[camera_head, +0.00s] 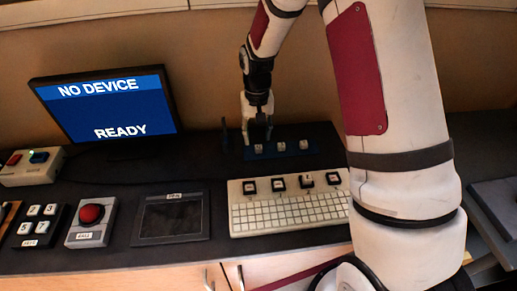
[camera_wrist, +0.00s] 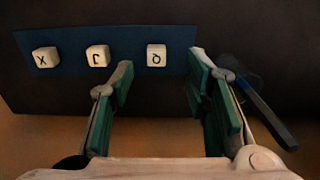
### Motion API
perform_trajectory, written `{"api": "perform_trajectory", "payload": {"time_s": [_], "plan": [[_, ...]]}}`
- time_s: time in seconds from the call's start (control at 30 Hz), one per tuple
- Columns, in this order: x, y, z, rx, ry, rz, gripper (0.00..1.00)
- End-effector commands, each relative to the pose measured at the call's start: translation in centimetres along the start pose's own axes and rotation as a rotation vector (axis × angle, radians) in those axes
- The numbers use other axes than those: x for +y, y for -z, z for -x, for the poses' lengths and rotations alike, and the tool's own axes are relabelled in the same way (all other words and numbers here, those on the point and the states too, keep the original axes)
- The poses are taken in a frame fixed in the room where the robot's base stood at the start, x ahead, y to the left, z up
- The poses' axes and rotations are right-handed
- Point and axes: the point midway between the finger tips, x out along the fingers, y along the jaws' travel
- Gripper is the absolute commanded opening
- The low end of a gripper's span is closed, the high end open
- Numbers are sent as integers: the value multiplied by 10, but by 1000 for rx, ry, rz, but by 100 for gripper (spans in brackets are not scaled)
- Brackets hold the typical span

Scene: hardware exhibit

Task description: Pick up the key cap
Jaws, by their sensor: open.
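Three white key caps sit in a row on a blue strip (camera_head: 268,151) at the back of the counter. In the wrist view they are a cap marked X (camera_wrist: 45,57), a cap with a J-like mark (camera_wrist: 97,56) and a cap with a Q-like mark (camera_wrist: 156,55), letters turned over. My gripper (camera_wrist: 161,66) is open and empty, its green-padded fingers on either side of the Q-like cap in the picture. In the head view my gripper (camera_head: 259,132) points down just above the leftmost cap (camera_head: 258,148). I cannot tell the exact height gap.
A pale keyboard (camera_head: 285,214) with several black-framed positions stands in front of the strip. A dark slender object (camera_wrist: 262,110) is close beside my gripper. A monitor (camera_head: 105,105) reads "NO DEVICE READY". A dark tablet (camera_head: 172,217) and red button box (camera_head: 91,220) lie to the left.

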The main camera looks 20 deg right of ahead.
Motion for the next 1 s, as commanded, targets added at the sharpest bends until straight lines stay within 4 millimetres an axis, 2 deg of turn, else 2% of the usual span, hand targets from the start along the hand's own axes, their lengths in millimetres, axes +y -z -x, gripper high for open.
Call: {"api": "perform_trajectory", "payload": {"time_s": [0.4, 0.7, 0.9, 1.0], "plan": [[4, -7, -48, -3, 0, 0, 43], [4, -6, -52, 0, 0, 0, 43], [4, -6, -52, 0, 0, 0, 11], [4, -6, -52, 0, 0, 0, 10]]}}
